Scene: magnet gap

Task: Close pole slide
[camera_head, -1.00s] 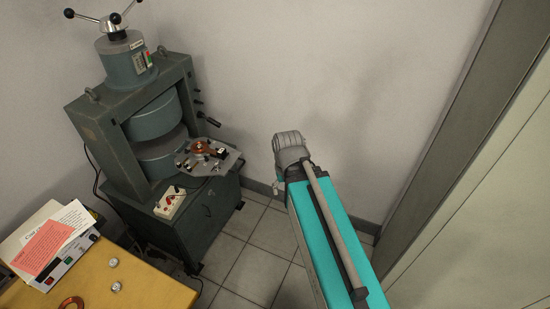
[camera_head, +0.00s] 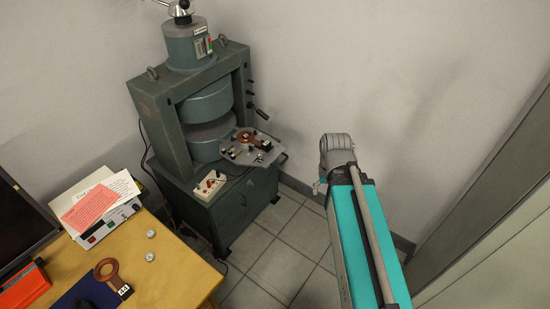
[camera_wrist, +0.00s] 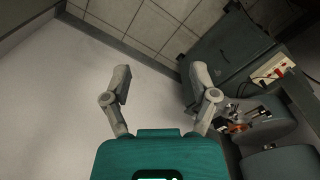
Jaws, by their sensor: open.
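The pole slide (camera_head: 262,154) is a grey plate with a copper-coloured ring and small fittings. It sticks out to the right from the gap of the green-grey magnet (camera_head: 165,112), between the two round poles. In the wrist view the slide's fittings and ring (camera_wrist: 238,128) show at the right. My gripper (camera_wrist: 162,80) is open and empty, with its fingers spread over bare wall and floor, to the left of the slide in that view. In the head view my arm stands right of the magnet, and the fingers cannot be made out.
A yellow table (camera_head: 165,275) at the lower left holds a power unit with papers (camera_head: 95,205), a copper ring (camera_head: 108,272) and small metal knobs. A switch box (camera_head: 209,186) sits on the magnet's base. Tiled floor (camera_head: 285,250) is clear between magnet and arm.

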